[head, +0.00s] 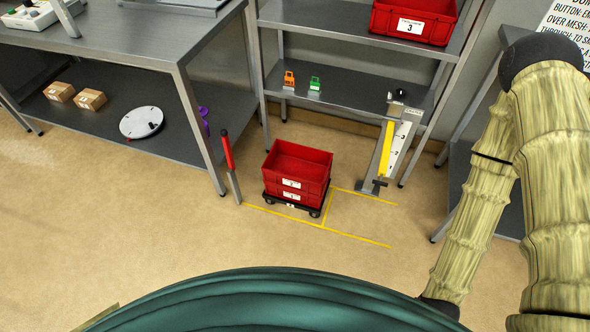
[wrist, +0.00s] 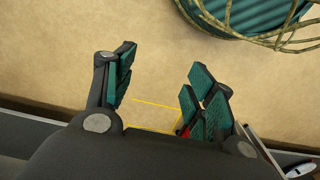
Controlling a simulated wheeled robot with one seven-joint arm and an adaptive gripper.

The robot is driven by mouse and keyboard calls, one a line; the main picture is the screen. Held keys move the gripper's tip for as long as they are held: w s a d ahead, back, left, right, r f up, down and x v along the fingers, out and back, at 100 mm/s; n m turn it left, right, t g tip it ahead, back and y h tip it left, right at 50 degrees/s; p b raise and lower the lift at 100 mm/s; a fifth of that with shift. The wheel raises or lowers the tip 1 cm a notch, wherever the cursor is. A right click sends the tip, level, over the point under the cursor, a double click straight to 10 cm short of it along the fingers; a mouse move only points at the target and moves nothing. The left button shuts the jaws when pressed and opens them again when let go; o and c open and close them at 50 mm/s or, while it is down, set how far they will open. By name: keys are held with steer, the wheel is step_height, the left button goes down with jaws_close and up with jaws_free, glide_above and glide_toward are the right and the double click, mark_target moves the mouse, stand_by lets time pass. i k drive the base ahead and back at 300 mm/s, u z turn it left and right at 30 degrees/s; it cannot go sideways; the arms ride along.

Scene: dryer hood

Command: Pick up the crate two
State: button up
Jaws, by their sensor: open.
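Two red crates are stacked on a low black dolly (head: 291,206) on the floor in the head view. The upper crate (head: 312,168) is open at the top and looks empty. The lower crate (head: 312,192) is mostly hidden by it. Both have white labels, too small to read surely, so I cannot confirm which is crate two. My gripper (wrist: 162,68) is open and empty above bare floor in the wrist view. A sliver of red shows behind its right finger; I cannot tell what it is. My gripper is outside the head view.
Crate 3 (head: 411,27) sits on the upper shelf. A red-topped post (head: 228,152) stands left of the stack, and a ramp-like stand with a yellow strip (head: 385,149) to its right. A steel table (head: 135,42) is at left. Yellow floor lines (head: 357,232) border open floor.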

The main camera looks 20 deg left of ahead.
mark_target(293, 166)
steer(key=k, duration=1.05)
steer(key=u, duration=1.1)
steer(key=i, duration=1.75)
steer(key=z, duration=0.65)
